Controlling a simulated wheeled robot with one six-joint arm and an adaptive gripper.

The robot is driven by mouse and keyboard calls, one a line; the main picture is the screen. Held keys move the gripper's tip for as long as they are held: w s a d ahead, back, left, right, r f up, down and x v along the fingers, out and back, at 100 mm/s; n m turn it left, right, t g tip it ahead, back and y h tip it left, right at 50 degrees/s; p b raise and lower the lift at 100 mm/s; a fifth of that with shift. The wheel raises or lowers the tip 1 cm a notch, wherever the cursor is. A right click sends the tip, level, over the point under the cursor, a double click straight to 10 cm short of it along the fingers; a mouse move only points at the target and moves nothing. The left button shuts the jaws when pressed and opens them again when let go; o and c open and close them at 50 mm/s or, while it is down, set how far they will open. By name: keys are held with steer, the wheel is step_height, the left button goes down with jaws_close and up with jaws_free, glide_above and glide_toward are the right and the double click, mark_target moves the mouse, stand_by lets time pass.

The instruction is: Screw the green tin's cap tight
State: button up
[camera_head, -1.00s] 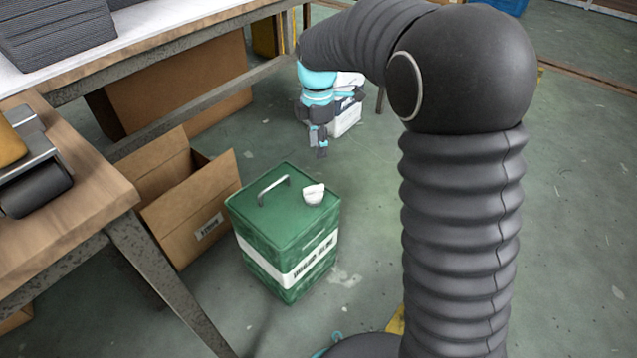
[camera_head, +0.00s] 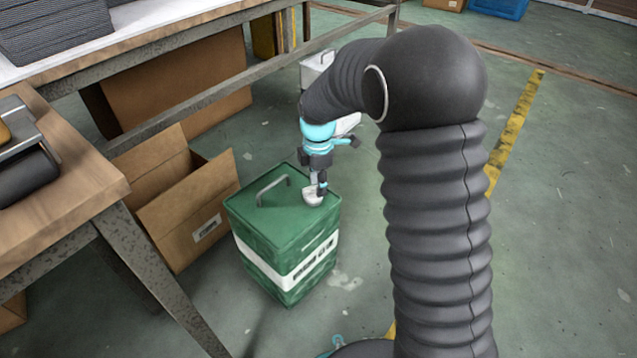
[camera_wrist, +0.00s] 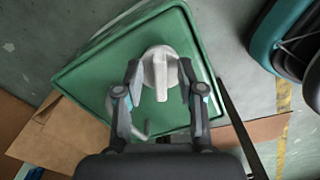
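The green tin (camera_head: 262,222) is a square canister with a white label band, standing upright on the floor. A wire handle (camera_head: 272,190) is on its lid. Its white cap (camera_head: 311,198) sits near the lid's right corner. In the wrist view the cap (camera_wrist: 160,52) is round with a raised bar across it, on the tin's green top (camera_wrist: 100,75). My gripper (camera_wrist: 160,68) is open, with one finger on each side of the cap; I cannot tell whether they touch it. In the head view my gripper (camera_head: 321,188) is down at the cap and hides part of it.
An open cardboard box (camera_head: 185,205) stands close to the tin's left. A workbench (camera_head: 60,210) is at the left. A white container (camera_head: 316,62) stands behind my arm. The floor to the right is mostly clear, with a yellow line (camera_head: 515,125).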

jaws_close()
